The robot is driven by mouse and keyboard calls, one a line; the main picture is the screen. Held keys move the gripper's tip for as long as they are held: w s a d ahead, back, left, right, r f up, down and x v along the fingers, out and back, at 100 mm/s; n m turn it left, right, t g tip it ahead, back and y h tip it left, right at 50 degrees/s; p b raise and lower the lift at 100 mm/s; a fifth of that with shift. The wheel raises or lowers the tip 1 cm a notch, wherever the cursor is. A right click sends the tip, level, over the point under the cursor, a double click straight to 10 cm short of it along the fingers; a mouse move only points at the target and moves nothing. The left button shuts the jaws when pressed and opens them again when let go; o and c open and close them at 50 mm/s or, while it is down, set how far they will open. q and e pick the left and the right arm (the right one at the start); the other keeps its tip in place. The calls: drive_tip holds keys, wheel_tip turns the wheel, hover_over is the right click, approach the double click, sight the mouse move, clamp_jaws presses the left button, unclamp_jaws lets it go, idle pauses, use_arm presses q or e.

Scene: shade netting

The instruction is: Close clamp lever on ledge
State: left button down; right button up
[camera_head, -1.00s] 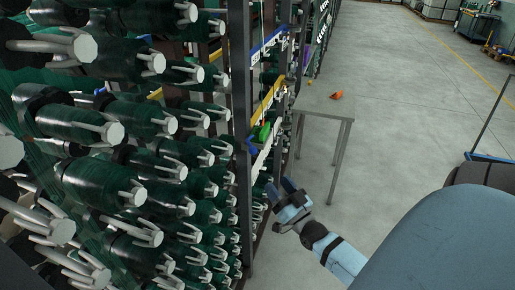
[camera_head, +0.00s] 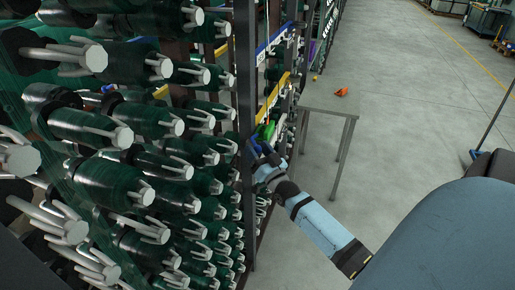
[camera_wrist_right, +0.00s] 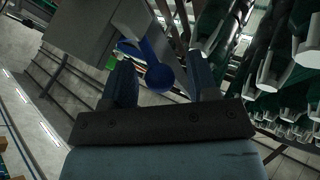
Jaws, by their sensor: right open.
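A blue lever (camera_wrist_right: 158,74) with a rounded end shows between the two fingers of my right gripper (camera_wrist_right: 161,61) in the right wrist view. The fingers stand apart on either side of it, and I cannot tell whether either one touches it. In the head view my right gripper (camera_head: 262,156) is at the rack's edge, just below a green part (camera_head: 266,131) on the ledge. The gripper partly hides the lever there. A small green patch (camera_wrist_right: 112,62) shows left of the fingers in the wrist view. My left gripper is not in view.
The rack of green rolls with pale pronged ends (camera_head: 150,130) fills the left of the head view. A dark upright post (camera_head: 245,80) stands close beside my right gripper. Open floor lies to the right.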

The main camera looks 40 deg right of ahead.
drive_tip(key=shift+w, duration=0.1)
drive_tip(key=shift+c, duration=0.5)
clamp_jaws()
drive_tip(key=shift+s+d+n+y+b, duration=0.1)
drive_tip(key=shift+d+n+y+b, duration=0.1)
drive_tip(key=shift+n+y+b, duration=0.35)
drive_tip(key=shift+s+d+n+y+b, duration=0.1)
drive_tip(key=shift+d+y+b, duration=0.15)
drive_tip(key=shift+y, duration=0.6)
drive_tip(key=shift+d+n+y+b, duration=0.15)
drive_tip(key=shift+n+y+b, duration=0.25)
drive_tip(key=shift+y, duration=0.3)
drive_tip(key=shift+d+n+y+b, duration=0.3)
drive_tip(key=shift+n+y+b, duration=0.3)
drive_tip(key=shift+y, duration=0.45)
drive_tip(key=shift+d+n+y+b, duration=0.25)
drive_tip(key=shift+n+y+b, duration=0.25)
drive_tip(key=shift+y, duration=0.55)
drive_tip(key=shift+r, duration=0.1)
drive_tip(key=shift+o, duration=0.3)
unclamp_jaws()
drive_tip(key=shift+o, duration=0.2)
drive_tip(key=shift+a, duration=0.1)
